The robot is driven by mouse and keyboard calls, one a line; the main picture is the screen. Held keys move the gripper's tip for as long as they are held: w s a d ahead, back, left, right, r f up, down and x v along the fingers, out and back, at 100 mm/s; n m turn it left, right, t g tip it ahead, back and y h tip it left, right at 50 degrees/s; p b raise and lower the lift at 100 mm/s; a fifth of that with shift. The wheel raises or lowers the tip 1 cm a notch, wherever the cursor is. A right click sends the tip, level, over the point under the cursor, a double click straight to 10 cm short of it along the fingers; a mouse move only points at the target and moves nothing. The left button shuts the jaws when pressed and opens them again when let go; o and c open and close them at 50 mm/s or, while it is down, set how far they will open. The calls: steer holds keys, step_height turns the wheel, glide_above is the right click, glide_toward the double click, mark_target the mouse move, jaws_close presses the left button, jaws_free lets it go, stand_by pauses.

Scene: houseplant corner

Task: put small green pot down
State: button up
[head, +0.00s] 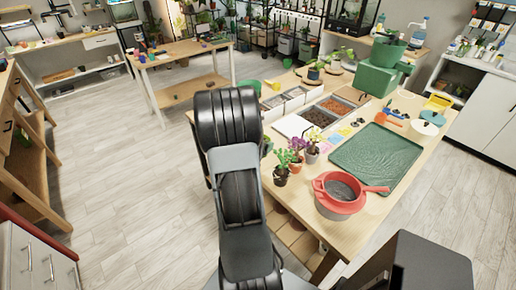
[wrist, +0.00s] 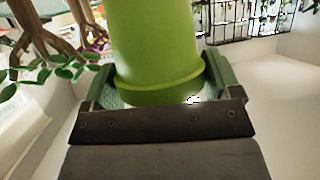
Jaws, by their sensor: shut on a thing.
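The small green pot (wrist: 155,45) fills the upper middle of the wrist view. It is bright lime green, with a thicker band at the end nearer my gripper's palm. My gripper (wrist: 160,78) is shut on it, with a green-padded finger on each side. In the head view, a bit of bright green (head: 252,84) shows beside the top of my arm and looks like the same pot. My arm hides most of my gripper there, and I cannot tell the pot's height above the table.
The wooden table (head: 352,236) bears white bins, a dark green tray (head: 377,158), a red-rimmed pot (head: 340,194), small potted plants (head: 281,174) and a green machine (head: 380,72). Another wooden table (head: 178,52) stands further back. Grey floor lies open at left.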

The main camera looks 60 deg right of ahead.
steer(key=shift+w+d+f+p, duration=0.25)
steer(key=shift+w+d+f, duration=0.7)
steer(key=shift+f, duration=0.75)
steer(key=shift+w+d+f+p, duration=0.3)
steer(key=shift+w+d+f, duration=0.45)
steer(key=shift+d+f, duration=0.7)
steer(key=shift+w+d+f+p, duration=0.25)
steer(key=shift+w+d+f, duration=0.55)
steer(key=shift+f, duration=1.15)
steer(key=shift+a+f, duration=0.1)
steer(key=shift+f, duration=0.1)
steer(key=o, duration=0.9)
steer(key=shift+c, duration=0.2)
